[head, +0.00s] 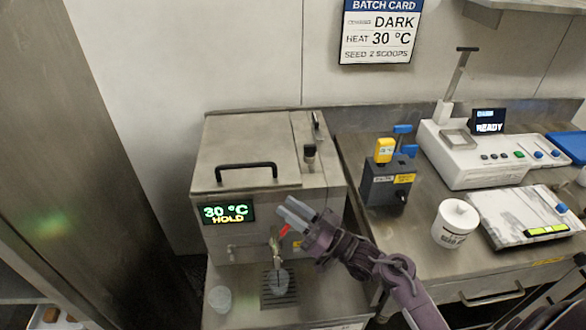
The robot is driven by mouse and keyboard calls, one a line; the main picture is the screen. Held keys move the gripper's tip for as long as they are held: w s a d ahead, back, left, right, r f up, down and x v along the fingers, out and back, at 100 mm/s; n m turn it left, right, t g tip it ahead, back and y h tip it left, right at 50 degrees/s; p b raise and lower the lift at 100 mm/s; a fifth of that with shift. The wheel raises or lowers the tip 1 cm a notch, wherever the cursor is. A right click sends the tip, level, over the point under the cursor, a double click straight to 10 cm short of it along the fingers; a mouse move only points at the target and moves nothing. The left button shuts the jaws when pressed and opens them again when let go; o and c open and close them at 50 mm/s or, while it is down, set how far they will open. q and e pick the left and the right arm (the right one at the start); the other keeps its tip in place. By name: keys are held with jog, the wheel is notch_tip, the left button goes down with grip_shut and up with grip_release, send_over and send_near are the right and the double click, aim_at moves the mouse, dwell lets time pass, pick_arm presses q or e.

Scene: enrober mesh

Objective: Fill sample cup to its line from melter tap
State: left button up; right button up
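The melter (250,150) is a steel box whose display (228,213) reads 30 °C HOLD. Its tap (275,245) is on the front face, with a red lever (284,231) at the top. A small translucent cup-like thing (281,283) is below the tap on the drip grille; its line and fill level are too small to make out. Another small clear cup (220,298) stands left of the grille. My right gripper (291,212) is in front of the melter, just above the red lever. Its two fingers lie close together; whether they touch the lever is unclear. My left gripper is out of view.
A batch card (380,30) on the wall reads DARK, HEAT 30 °C, SEED 2 SCOOPS.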

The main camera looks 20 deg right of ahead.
notch_tip(320, 180, up, 18)
jog(key=b, duration=0.1)
jog(key=shift+f, duration=0.25)
jog(key=shift+o, duration=0.2)
dwell(2.3)
